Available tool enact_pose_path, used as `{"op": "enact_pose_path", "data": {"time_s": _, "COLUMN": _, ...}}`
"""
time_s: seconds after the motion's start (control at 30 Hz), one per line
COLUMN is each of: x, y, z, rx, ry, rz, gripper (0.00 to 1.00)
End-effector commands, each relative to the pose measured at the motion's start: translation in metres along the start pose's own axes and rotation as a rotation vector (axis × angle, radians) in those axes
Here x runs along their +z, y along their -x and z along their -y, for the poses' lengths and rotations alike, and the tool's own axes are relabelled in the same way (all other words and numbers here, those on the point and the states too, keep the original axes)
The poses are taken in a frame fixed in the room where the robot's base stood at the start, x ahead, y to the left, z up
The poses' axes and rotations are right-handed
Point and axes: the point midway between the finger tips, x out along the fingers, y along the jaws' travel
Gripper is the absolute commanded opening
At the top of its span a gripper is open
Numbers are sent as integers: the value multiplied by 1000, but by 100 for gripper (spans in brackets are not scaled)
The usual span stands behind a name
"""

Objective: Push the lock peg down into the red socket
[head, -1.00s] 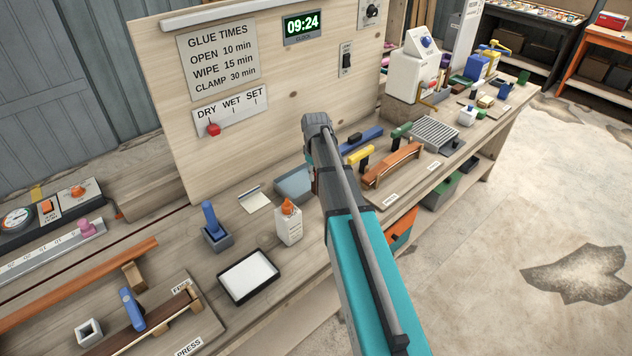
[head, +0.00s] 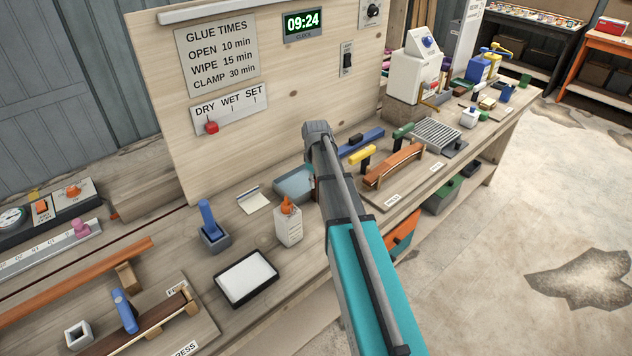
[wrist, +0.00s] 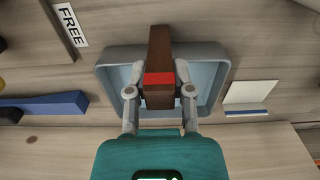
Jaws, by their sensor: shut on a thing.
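In the wrist view my gripper (wrist: 160,78) is shut on a dark brown bar (wrist: 160,46) with a red band across it, one finger on each side. The bar is over a grey-blue open tray (wrist: 107,72); I cannot tell whether it touches the tray. The tray also shows in the head view (head: 292,184), where my arm hides my fingers and most of the bar. I cannot tell whether this bar is the lock peg. A blue-handled peg (head: 207,214) stands tilted in a grey socket (head: 216,242). I cannot make out a red socket.
A glue bottle (head: 288,226) and a white-topped black tray (head: 246,278) stand in front of the grey-blue tray. An upright panel (head: 290,95) backs the bench.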

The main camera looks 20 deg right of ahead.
Motion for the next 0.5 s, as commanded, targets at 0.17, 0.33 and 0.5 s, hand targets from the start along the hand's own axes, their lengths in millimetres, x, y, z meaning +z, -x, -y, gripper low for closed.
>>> {"op": "enact_pose_path", "data": {"time_s": 0.17, "x": 0, "y": -2, "z": 0, "rx": 0, "ry": 0, "rz": 0, "gripper": 41}}
{"op": "enact_pose_path", "data": {"time_s": 0.33, "x": 0, "y": -2, "z": 0, "rx": 0, "ry": 0, "rz": 0, "gripper": 64}}
{"op": "enact_pose_path", "data": {"time_s": 0.5, "x": 0, "y": -2, "z": 0, "rx": 0, "ry": 0, "rz": 0, "gripper": 64}}
